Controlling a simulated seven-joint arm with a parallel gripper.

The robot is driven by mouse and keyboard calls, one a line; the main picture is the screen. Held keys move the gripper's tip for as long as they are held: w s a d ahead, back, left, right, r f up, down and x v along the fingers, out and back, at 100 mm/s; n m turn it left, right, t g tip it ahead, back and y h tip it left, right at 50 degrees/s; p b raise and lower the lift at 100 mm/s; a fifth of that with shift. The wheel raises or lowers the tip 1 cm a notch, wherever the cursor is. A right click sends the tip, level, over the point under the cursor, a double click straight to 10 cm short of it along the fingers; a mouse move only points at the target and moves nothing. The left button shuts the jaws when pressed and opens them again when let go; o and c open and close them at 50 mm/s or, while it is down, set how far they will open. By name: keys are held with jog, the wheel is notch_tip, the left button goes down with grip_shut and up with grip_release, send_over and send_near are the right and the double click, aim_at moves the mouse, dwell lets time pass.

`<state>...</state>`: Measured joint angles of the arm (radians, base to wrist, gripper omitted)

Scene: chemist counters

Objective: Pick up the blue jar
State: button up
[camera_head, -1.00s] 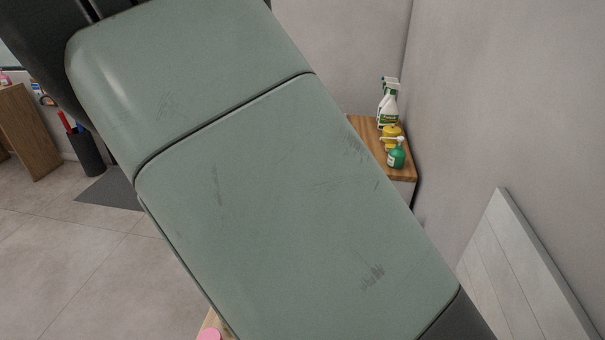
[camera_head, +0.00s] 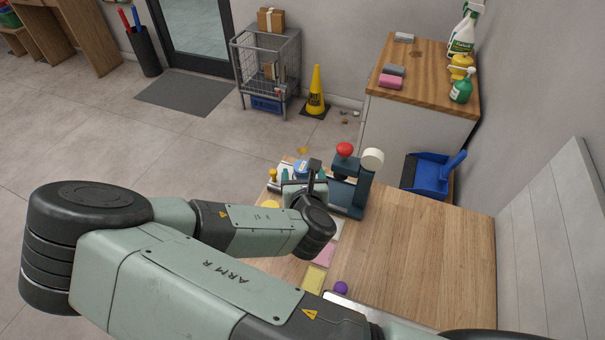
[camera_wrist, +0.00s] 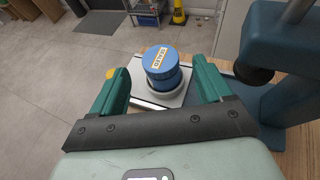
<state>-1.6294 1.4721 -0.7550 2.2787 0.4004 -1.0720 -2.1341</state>
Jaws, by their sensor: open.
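The blue jar (camera_wrist: 161,68) has a yellow label on its lid and stands upright in the wrist view, on a small light-coloured scale or plate (camera_wrist: 146,98). My gripper (camera_wrist: 163,84) is open, with one green finger on each side of the jar and visible gaps to it. In the head view the jar (camera_head: 301,169) shows only in part, behind my gripper (camera_head: 304,188) near the far left edge of the wooden counter. The jar's lower part is hard to make out there.
A dark blue press-like device (camera_head: 347,190) with a red knob stands right beside the jar; its body also fills the right of the wrist view (camera_wrist: 285,55). Coloured notes (camera_head: 315,278) and a purple ball (camera_head: 341,288) lie nearer. The counter's right side (camera_head: 430,250) is clear.

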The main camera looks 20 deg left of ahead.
aim_at(302, 165)
jog(key=x, duration=0.7)
jog(key=shift+d, duration=0.1)
jog(key=shift+s, duration=0.1)
jog(key=c, duration=1.2)
